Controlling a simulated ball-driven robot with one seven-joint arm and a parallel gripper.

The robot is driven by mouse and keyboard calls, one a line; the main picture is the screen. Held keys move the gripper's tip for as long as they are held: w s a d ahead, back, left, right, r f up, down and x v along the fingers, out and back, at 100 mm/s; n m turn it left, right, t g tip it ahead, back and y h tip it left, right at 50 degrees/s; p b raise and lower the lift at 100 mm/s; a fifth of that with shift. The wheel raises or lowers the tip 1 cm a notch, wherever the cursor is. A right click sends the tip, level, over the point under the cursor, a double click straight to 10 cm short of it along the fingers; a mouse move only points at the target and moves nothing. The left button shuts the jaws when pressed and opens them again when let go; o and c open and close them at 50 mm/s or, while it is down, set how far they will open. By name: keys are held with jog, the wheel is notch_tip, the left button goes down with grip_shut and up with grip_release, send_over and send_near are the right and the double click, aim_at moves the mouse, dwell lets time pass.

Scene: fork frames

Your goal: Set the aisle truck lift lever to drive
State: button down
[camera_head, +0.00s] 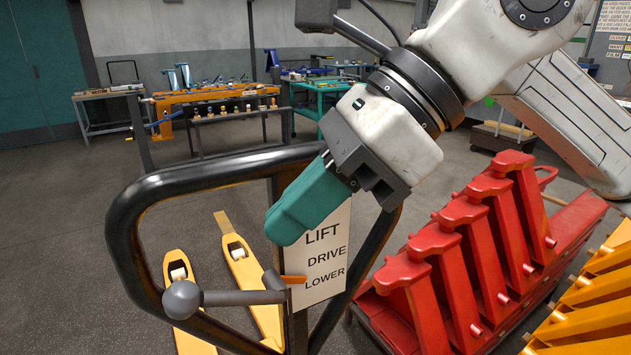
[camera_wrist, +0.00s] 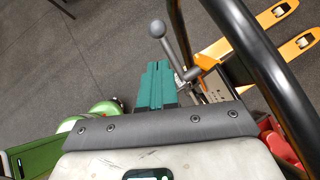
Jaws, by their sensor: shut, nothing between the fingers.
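The lift lever (camera_head: 235,298) is a grey rod with a round grey ball knob (camera_head: 182,299) at its left end. It lies nearly level in the head view. Its orange pointer (camera_head: 293,280) is level with the word LOWER on the white label plate (camera_head: 326,262), which reads LIFT, DRIVE, LOWER from top down. My gripper (camera_head: 285,232) has teal fingers, shut and empty, appearing above the lever and covering the plate's upper left. In the wrist view, the finger tips (camera_wrist: 157,66) appear below the knob (camera_wrist: 158,29), with the rod just to their right; contact is not visible.
The truck's black loop handle (camera_head: 125,215) surrounds the lever area. Yellow forks (camera_head: 250,278) lie on the floor behind. Green round objects (camera_wrist: 103,108) show in the wrist view.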

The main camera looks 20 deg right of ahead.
aim_at(197, 306)
jog(key=x, duration=0.8)
jog(key=shift+w+a, duration=0.1)
jog(key=shift+a, duration=0.5)
jog(key=shift+a+f, duration=0.1)
jog(key=a+f+h, duration=0.1)
jog(key=f+h+b, duration=0.1)
jog(key=h, duration=0.1)
jog(key=shift+s+a+t+b, duration=0.25)
jog(key=shift+a+t+b, duration=0.05)
jog(key=shift+a, duration=0.1)
jog(key=shift+a+f+h+b, duration=0.35)
jog(key=shift+f+b, duration=0.2)
jog(key=shift+b, duration=0.25)
jog(key=shift+s, duration=0.1)
jog(key=shift+r, duration=0.15)
